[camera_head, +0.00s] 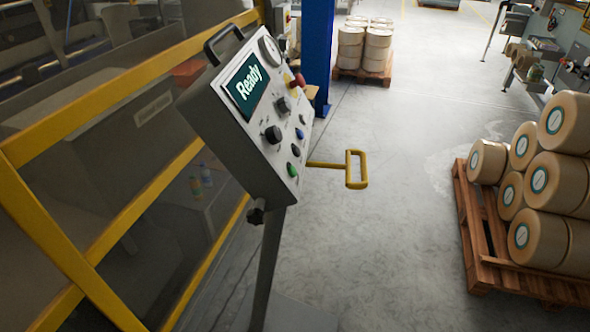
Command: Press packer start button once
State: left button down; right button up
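The packer's control panel (228,138) stands on a post at left centre, tilted, its face turned to the right. Its screen (246,86) reads "Ready". The labels are too small to read, so I cannot tell for certain which one is the start button. Neither of my grippers is in view.
A yellow handle (356,169) sticks out to the right of the panel. A yellow-framed guard (75,115) closes the left side. A pallet (478,222) of rolls stands at right, another pallet (362,75) at the back. The grey floor between is clear.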

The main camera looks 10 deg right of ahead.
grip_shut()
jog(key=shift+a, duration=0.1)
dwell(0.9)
